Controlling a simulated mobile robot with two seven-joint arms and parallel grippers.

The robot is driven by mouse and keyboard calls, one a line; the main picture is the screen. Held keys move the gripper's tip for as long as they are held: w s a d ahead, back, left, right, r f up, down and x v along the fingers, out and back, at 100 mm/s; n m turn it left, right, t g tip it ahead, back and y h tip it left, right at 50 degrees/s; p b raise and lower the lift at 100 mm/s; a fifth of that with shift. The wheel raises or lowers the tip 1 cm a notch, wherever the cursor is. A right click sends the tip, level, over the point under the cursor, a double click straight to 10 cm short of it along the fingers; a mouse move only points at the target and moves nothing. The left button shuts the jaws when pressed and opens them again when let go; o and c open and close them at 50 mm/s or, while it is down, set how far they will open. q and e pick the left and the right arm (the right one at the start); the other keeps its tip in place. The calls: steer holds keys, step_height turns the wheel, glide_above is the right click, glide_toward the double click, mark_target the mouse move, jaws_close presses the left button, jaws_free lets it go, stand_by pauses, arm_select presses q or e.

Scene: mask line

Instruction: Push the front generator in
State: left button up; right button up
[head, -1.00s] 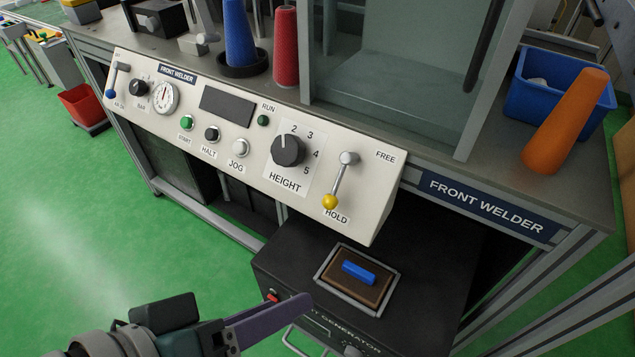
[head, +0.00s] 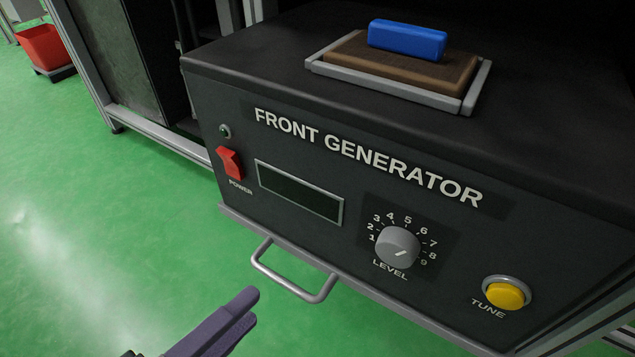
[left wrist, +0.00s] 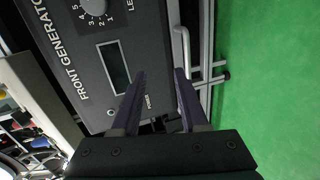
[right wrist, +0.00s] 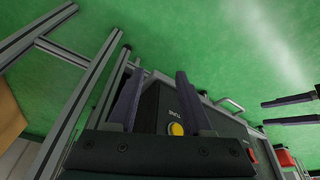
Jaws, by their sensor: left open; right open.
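The front generator (head: 330,150) is a black box with a labelled front panel, a red power switch (head: 230,162), a grey level knob (head: 397,246) and a yellow tune button (head: 505,293). A grey handle (head: 295,280) sticks out under its panel. My left gripper (head: 246,305) is open and empty, in front of the panel and below left of the handle; the left wrist view shows its spread fingers (left wrist: 161,75) before the generator (left wrist: 145,50). My right gripper (right wrist: 160,77) is open and empty, facing the tune button end; it is outside the head view.
A brown pad (head: 400,70) in a grey frame, with a blue block (head: 407,40), lies on the generator's top. Grey frame posts (right wrist: 95,90) stand close to my right gripper. A red bin (head: 45,47) is far left. Green floor (head: 100,220) is clear in front.

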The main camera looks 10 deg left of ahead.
arm_select(q)
steer(key=n+b, duration=0.1)
steer(key=b, duration=0.2)
glide_toward(284, 279)
steer(key=f, duration=0.1)
steer(key=shift+t, duration=0.3)
steer(key=b+x, duration=0.4)
steer(key=x, duration=0.6)
steer(key=shift+s, duration=0.1)
arm_select(e)
step_height(284, 279, down, 10)
steer(key=shift+a, duration=0.1)
arm_select(q)
jaws_close()
